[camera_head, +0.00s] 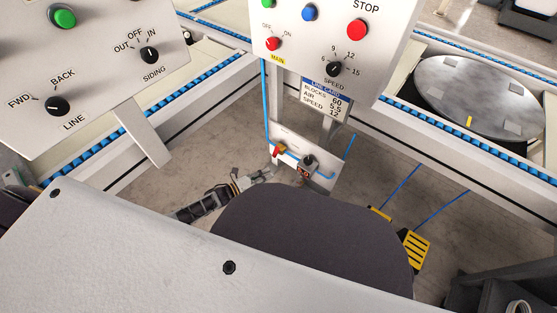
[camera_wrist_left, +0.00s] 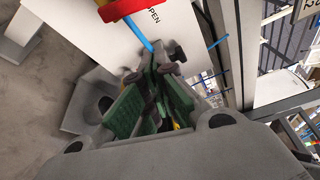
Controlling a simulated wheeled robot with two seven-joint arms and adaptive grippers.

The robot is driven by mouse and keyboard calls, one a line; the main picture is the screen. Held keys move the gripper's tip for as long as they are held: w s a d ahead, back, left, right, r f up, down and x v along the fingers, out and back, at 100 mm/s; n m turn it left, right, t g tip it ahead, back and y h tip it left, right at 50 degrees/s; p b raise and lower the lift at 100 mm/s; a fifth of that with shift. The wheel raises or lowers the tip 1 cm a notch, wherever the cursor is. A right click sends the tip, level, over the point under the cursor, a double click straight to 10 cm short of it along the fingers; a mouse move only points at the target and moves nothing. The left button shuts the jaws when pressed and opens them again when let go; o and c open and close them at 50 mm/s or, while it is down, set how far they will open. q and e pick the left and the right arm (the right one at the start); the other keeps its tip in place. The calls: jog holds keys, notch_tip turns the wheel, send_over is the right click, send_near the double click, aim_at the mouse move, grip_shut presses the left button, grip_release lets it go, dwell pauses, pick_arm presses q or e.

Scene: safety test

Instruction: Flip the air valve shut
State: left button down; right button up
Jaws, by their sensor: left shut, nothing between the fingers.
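The air valve has a red handle (camera_head: 276,153) with a brass-coloured part, on a small white panel (camera_head: 321,179) low on the post. In the left wrist view the red handle (camera_wrist_left: 122,9) shows at the top edge, cut off, beside part of the word "OPEN". My left gripper (camera_head: 262,176) is shut and empty, just below and left of the valve. Its green-padded fingers (camera_wrist_left: 151,100) are in the left wrist view, with the handle beyond their tips. I cannot tell whether they touch the panel. My right gripper is not in view.
A black knob (camera_head: 308,160) sits right of the valve on the same panel. A blue hose (camera_head: 265,100) runs down to it. The control panel (camera_head: 300,45) with buttons stands above. A dark rounded seat (camera_head: 315,240) and yellow pedal (camera_head: 415,250) are nearer.

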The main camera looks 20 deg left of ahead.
aim_at(278, 150)
pick_arm(q)
jog(key=shift+w, duration=0.1)
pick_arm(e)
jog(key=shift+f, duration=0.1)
pick_arm(q)
jog(key=w+d+b, duration=0.2)
jog(key=w+b, duration=0.2)
jog(key=w, duration=0.5)
jog(key=shift+d, duration=0.3)
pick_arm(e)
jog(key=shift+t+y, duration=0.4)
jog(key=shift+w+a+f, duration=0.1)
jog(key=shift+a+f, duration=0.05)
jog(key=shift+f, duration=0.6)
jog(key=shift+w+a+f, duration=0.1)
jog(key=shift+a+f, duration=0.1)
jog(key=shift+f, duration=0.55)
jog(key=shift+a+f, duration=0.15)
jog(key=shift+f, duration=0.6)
pick_arm(q)
jog(key=shift+s+r, duration=0.15)
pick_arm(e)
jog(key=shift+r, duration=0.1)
